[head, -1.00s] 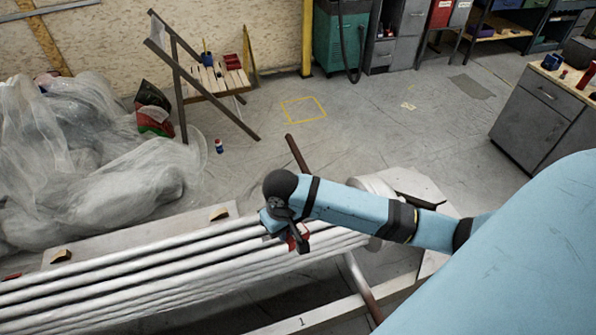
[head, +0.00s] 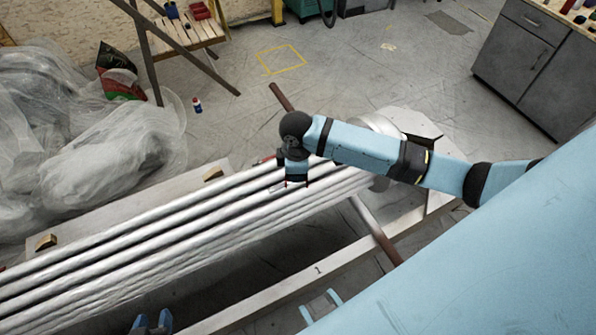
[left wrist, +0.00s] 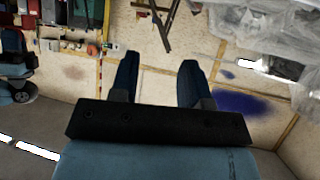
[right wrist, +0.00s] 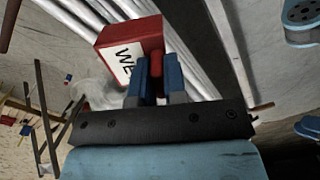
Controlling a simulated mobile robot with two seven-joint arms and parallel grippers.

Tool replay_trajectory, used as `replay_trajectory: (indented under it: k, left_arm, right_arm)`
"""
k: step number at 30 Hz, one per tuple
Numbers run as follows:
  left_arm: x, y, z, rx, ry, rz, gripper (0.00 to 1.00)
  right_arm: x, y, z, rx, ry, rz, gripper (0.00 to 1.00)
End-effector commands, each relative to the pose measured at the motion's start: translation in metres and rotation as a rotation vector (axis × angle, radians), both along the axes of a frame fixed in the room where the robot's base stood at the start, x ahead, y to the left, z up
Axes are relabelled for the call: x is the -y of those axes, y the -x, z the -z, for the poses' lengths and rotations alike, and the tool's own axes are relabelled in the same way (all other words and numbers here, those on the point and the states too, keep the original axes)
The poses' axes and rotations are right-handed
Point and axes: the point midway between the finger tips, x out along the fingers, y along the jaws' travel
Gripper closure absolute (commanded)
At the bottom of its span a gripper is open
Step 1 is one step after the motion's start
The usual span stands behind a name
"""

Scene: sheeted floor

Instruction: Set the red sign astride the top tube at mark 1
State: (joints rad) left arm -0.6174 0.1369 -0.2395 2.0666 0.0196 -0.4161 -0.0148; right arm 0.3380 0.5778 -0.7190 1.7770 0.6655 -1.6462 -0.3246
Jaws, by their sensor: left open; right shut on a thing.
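The red sign (right wrist: 132,40), with a white face and black letters "WE", is held in my right gripper (right wrist: 158,85). In the head view my right gripper (head: 293,182) is over the far end of the tube bundle; only small red bits of the sign show there. The long pale tubes (head: 150,238) lie side by side, sloping up to the right. I cannot tell whether the sign touches a tube. Mark 1 (head: 318,270) is written on the pale beam in front. My left gripper (head: 150,323) is open and empty at the bottom edge; its spread fingers show in the left wrist view (left wrist: 158,78).
Clear plastic sheeting (head: 80,130) is heaped at left. Wooden blocks (head: 46,242) sit on a board behind the tubes. A brown bar (head: 375,230) crosses under the tubes. A grey cabinet (head: 530,60) stands back right. The floor behind the tubes is mostly free.

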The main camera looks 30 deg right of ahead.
Motion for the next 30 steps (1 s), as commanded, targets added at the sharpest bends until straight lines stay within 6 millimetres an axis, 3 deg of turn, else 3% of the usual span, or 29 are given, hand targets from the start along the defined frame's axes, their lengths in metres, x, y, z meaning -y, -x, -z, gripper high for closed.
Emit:
replay_trajectory:
  k: [1,18,24,30]
  left_arm:
    - [0.001,-0.001,0.017,0.004,0.003,0.001,0.57]
    - [0.010,-0.007,0.088,0.036,0.040,0.010,0.57]
    - [0.013,-0.008,0.107,0.045,0.052,0.013,0.57]
    - [0.014,-0.009,0.115,0.050,0.059,0.015,0.57]
  right_arm:
    - [0.003,-0.007,0.021,0.001,0.000,-0.100,1.00]
    - [0.036,-0.068,0.141,0.010,-0.007,-1.368,1.00]
    - [0.051,-0.087,0.172,0.013,-0.007,-1.754,1.00]
    - [0.060,-0.098,0.187,0.015,-0.005,-1.984,1.00]
